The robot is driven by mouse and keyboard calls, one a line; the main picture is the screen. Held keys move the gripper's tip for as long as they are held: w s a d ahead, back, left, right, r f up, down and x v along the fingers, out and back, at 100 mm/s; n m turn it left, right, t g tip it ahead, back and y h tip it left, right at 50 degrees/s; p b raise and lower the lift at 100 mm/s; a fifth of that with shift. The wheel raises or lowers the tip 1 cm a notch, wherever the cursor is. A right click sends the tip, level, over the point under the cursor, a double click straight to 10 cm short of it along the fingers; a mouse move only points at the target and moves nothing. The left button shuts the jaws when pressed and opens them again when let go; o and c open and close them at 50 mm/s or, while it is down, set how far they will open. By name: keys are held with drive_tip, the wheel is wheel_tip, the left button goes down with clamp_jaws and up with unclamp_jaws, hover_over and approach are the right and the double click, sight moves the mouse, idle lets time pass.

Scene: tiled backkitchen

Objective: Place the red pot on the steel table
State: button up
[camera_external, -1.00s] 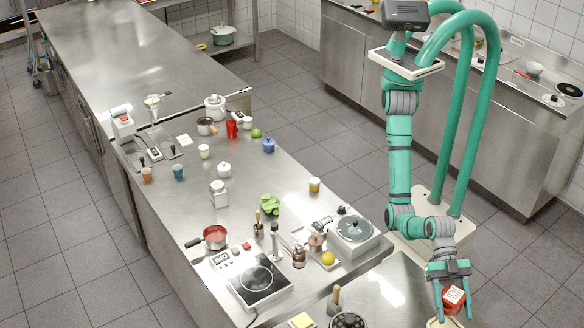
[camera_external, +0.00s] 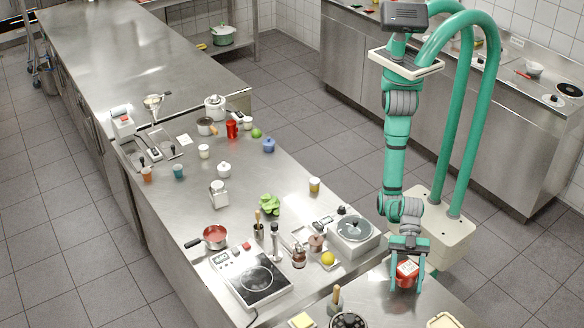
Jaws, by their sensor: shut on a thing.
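My gripper (camera_external: 407,277) points down with its green fingers closed around a small red pot (camera_external: 406,273), which has a white patch or label on it. The pot is in front of the near steel table (camera_external: 385,297) in the picture, at its upper right part. I cannot tell whether its bottom touches the steel or hangs above it. The fingers hide part of the pot's sides.
A dark round item (camera_external: 348,321), a wooden-handled tool (camera_external: 336,297) and a pale tray (camera_external: 445,321) are at the near table's front.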

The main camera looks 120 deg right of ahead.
sight(409, 293)
drive_tip(key=shift+f, duration=1.6)
drive_tip(key=shift+f, duration=0.2)
drive_tip(key=o, duration=1.3)
drive_tip(key=shift+r, duration=0.2)
drive_tip(key=v, duration=1.2)
